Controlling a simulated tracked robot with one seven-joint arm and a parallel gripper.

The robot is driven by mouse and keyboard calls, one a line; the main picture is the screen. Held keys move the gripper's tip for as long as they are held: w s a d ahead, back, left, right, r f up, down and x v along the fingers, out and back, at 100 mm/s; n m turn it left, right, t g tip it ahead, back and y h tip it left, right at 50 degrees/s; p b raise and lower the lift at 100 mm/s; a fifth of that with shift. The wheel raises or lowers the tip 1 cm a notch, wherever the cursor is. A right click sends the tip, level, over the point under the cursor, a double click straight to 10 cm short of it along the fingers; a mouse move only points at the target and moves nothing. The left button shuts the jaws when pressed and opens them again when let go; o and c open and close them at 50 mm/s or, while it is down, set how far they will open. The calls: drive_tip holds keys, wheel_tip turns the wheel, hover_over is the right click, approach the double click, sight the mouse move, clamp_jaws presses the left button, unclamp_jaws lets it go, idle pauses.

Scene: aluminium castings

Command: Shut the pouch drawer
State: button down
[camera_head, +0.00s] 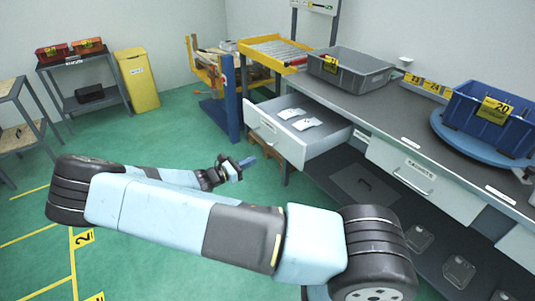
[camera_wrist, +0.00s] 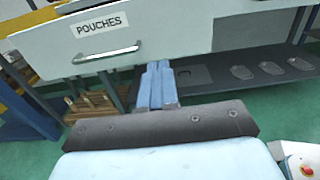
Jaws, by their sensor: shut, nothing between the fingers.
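The pouch drawer (camera_head: 262,128) is pulled out from the grey bench in the head view, with white pouches (camera_head: 307,123) lying inside. Its pale front fills the top of the wrist view, with a "POUCHES" label (camera_wrist: 102,25) and a metal bar handle (camera_wrist: 106,54). My gripper (camera_head: 250,161) is shut and empty, in front of and below the drawer front in the head view. In the wrist view its blue fingers (camera_wrist: 158,68) point at the lower edge of the front, right of the handle. I cannot tell whether they touch it.
A grey bin (camera_head: 350,70) and a blue bin (camera_head: 491,118) on a turntable stand on the bench. Another bench drawer (camera_head: 412,176) is shut. A blue post (camera_head: 229,98) and a yellow frame stand left of the drawer. Green floor to the left is open.

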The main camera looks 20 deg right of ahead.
sight(285, 146)
drive_tip(key=x, duration=1.3)
drive_tip(key=shift+w+d, duration=0.2)
drive_tip(key=shift+d, duration=0.15)
